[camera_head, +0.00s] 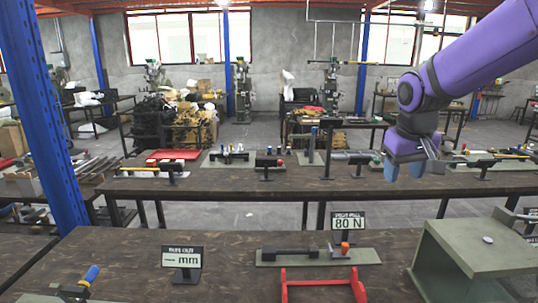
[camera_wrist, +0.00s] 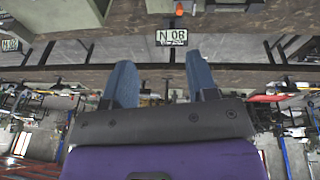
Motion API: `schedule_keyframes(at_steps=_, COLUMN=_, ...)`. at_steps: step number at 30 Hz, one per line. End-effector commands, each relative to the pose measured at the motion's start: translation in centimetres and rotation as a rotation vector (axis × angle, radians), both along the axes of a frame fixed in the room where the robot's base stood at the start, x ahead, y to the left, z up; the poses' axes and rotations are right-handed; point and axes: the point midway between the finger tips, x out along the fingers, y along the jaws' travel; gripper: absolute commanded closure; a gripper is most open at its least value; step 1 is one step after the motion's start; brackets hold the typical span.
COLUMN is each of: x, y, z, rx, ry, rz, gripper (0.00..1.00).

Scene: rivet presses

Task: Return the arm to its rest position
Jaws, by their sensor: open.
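My purple arm reaches in from the upper right in the head view. My gripper (camera_head: 404,170) hangs in the air, above and beyond the near bench. Its two blue fingers show in the wrist view (camera_wrist: 162,85), spread apart with nothing between them. The wrist view is upside down, with the bench edge and a sign reading 80 N beyond the fingers. My gripper touches nothing that I can see.
The near dark bench (camera_head: 110,250) carries a sign reading 80 N (camera_head: 347,223), a sign reading mm (camera_head: 182,260), a red frame (camera_head: 322,284) and a green-grey box-like housing (camera_head: 475,255) at right. A second bench (camera_head: 240,185) with tools stands behind.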

Motion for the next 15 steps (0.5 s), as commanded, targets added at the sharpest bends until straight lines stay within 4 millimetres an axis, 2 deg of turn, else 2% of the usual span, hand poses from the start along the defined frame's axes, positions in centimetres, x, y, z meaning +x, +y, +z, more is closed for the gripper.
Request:
schedule_keyframes(at_steps=1, x=-1.6, y=-0.1, z=1.0, rx=0.001, ry=-0.019, rz=-0.005, gripper=0.47)
schedule_keyframes(at_steps=6, x=-6.5, y=-0.4, z=3.1, rx=0.011, ry=-0.066, rz=-0.024, gripper=0.47)
schedule_keyframes(at_steps=15, x=-15.2, y=-0.9, z=4.7, rx=0.051, ry=-0.149, rz=-0.051, gripper=0.47)
